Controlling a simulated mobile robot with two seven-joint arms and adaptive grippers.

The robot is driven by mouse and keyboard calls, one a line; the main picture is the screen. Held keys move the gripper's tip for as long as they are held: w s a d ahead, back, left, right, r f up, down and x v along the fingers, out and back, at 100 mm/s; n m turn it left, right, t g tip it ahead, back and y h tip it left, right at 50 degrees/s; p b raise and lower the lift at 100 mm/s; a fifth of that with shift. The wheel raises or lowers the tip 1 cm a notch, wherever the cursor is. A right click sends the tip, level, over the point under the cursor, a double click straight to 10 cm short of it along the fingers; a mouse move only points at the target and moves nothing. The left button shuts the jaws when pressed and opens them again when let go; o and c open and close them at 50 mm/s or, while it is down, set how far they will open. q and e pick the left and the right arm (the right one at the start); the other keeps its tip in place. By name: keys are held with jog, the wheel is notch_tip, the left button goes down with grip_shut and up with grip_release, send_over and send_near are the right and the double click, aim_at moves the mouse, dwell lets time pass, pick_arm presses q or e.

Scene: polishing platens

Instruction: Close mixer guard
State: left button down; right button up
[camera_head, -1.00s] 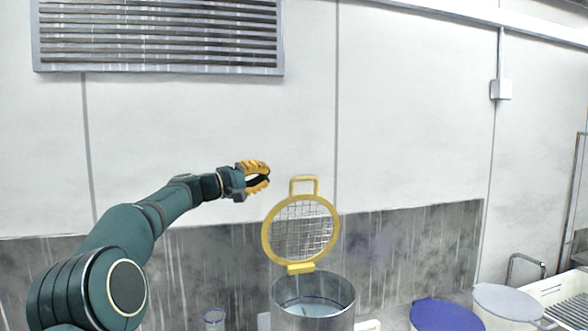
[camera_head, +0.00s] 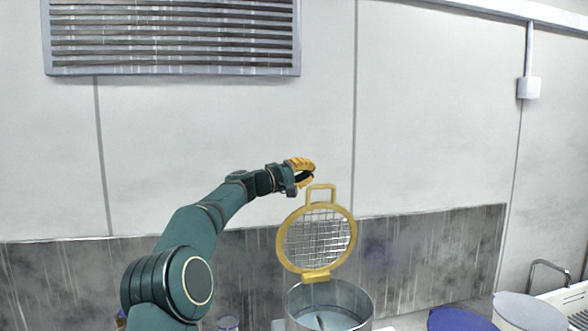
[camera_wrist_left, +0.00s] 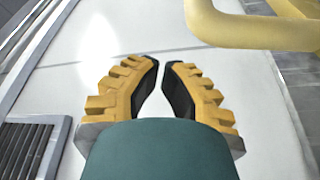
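The mixer guard (camera_head: 317,242) is a yellow ring with wire mesh and a looped handle (camera_head: 321,188) on top. It stands raised, nearly upright, at the back rim of the metal mixer drum (camera_head: 330,302). The drum's mouth is uncovered and shows pale contents. My left gripper (camera_head: 313,173) is just left of and slightly above the handle, apart from it. In the left wrist view its fingers (camera_wrist_left: 160,64) hold nothing, with a narrow gap between the tips. The yellow handle (camera_wrist_left: 255,28) crosses that view's upper right. My right gripper is out of view.
A blue lid (camera_head: 460,319) and a pale grey lid (camera_head: 530,312) lie right of the drum. A clear cup (camera_head: 228,323) stands left of it. The wall (camera_head: 430,120) is behind, with a louvred vent (camera_head: 172,38) at upper left.

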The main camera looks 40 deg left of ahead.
pick_arm(q)
jog(key=shift+s+d+f+b, duration=0.35)
jog(key=shift+s+d+b, duration=0.15)
jog(key=shift+d, duration=0.3)
jog(key=shift+s+d+f+b, duration=0.35)
jog(key=shift+s+d, duration=0.1)
jog(key=shift+d, duration=0.3)
